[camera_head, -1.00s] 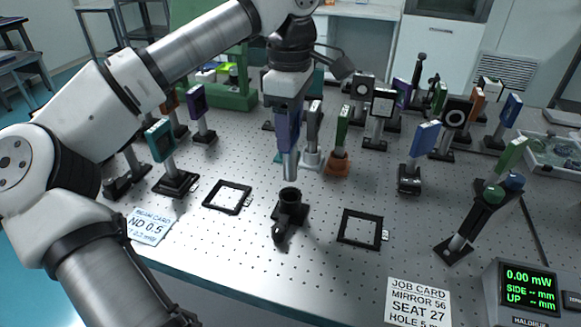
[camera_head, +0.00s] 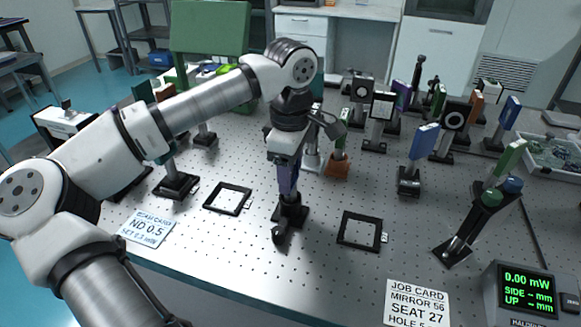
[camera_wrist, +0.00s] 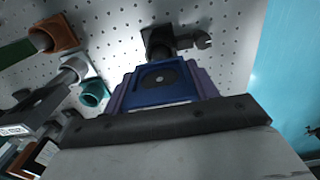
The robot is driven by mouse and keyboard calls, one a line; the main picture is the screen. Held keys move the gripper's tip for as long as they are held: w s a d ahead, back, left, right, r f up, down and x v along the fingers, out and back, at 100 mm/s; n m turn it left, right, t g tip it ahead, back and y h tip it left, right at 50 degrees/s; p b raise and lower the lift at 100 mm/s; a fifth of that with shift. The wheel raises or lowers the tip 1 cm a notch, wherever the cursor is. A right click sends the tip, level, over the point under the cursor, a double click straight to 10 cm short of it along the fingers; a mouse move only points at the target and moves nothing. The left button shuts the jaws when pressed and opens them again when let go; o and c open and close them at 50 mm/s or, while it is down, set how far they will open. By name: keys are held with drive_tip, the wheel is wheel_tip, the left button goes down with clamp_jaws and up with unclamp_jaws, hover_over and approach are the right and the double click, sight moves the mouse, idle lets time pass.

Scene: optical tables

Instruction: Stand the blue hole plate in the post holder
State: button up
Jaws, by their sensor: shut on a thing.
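My gripper (camera_head: 287,158) is shut on the blue hole plate (camera_head: 289,181), which hangs upright below it. The plate also shows in the wrist view (camera_wrist: 172,95), a blue square with a dark round centre. The black post holder (camera_head: 291,213) stands on the near part of the perforated table, directly under the plate, and also shows in the wrist view (camera_wrist: 160,40). The plate's lower end meets the holder's top. Its post no longer shows between them and seems to be inside the holder, but how deep I cannot tell.
A power meter (camera_head: 529,284) sits at the front right.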

drive_tip(key=o, duration=1.1)
drive_tip(key=shift+f, duration=0.1)
drive_tip(key=shift+o, duration=0.2)
wheel_tip(320, 180, up, 12)
drive_tip(key=shift+r, duration=0.2)
